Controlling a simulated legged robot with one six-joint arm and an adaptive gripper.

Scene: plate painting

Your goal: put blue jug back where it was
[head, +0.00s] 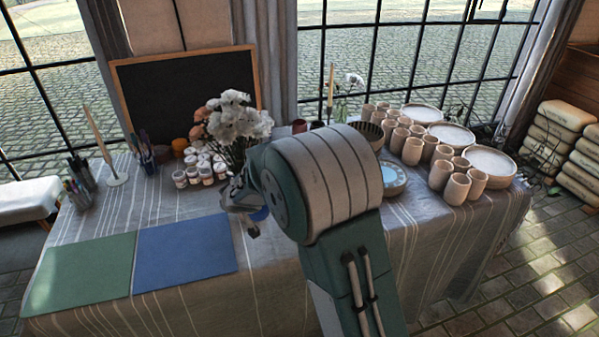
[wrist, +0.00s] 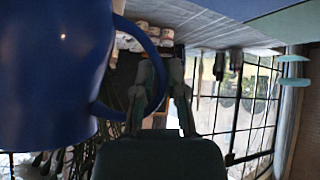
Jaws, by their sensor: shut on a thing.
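The blue jug (wrist: 55,75) fills the left of the wrist view, close to the camera. Its curved handle (wrist: 158,75) reaches between the fingers of my gripper (wrist: 165,72), which is shut on it. In the head view my gripper (head: 240,203) is over the table near the flowers, in front of the small paint jars. I cannot tell from these views whether the jug touches the table.
A blue mat (head: 185,252) and a green mat (head: 82,270) lie on the striped tablecloth (head: 262,283) at front left. White flowers (head: 238,118) stand behind my gripper, with paint jars (head: 193,174) beside them. Several cups (head: 440,174) and plates (head: 450,136) crowd the right side.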

